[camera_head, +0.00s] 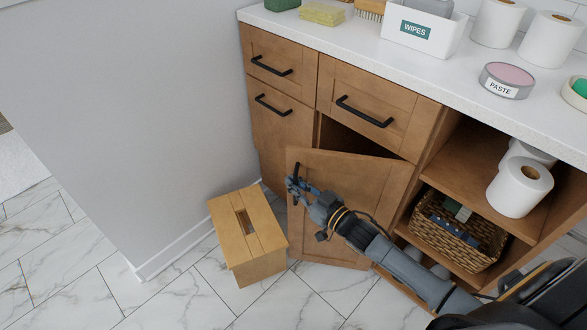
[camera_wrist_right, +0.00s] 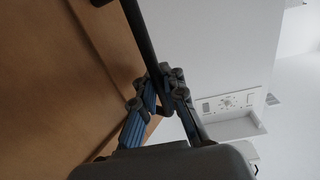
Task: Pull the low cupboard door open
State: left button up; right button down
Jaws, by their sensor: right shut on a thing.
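The low cupboard door (camera_head: 350,174) is a brown wooden panel in the lower middle of the head view. It stands partly open, swung out from the cabinet, with a dark gap above its top edge. My right gripper (camera_head: 297,186) is at the door's left edge, shut on its black bar handle (camera_head: 296,168). In the right wrist view the fingers (camera_wrist_right: 160,95) close around the black bar handle (camera_wrist_right: 138,32), beside the brown door face (camera_wrist_right: 60,80). My right arm covers part of the door. My left gripper is not in view.
A wooden step stool (camera_head: 243,225) stands on the marble floor just left of the door. A wicker basket (camera_head: 455,232) sits on an open shelf to the right. The white countertop (camera_head: 350,42) above holds several items. Floor left of the stool is clear.

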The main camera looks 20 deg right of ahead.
pick_arm(q)
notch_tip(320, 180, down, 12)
jog(key=p, duration=0.3)
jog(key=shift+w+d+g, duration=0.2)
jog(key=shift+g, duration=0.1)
pick_arm(e)
jog(key=s+n+g+y, duration=0.5)
jog(key=s+n+g, duration=0.1)
jog(key=s, duration=0.8)
jog(key=s+d+n+g+y, duration=0.1)
jog(key=s+n+g+y, duration=0.4)
jog(key=s, duration=0.8)
jog(key=g+y, duration=0.1)
jog(key=g, duration=0.1)
jog(key=shift+s+d+n+g, duration=0.25)
jog(key=shift+s+n+g, duration=0.05)
jog(key=shift+s+n, duration=0.1)
jog(key=shift+r, duration=0.1)
jog(key=c, duration=1.7)
grip_release()
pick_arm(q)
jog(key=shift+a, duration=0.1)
pick_arm(e)
jog(key=shift+s, duration=0.1)
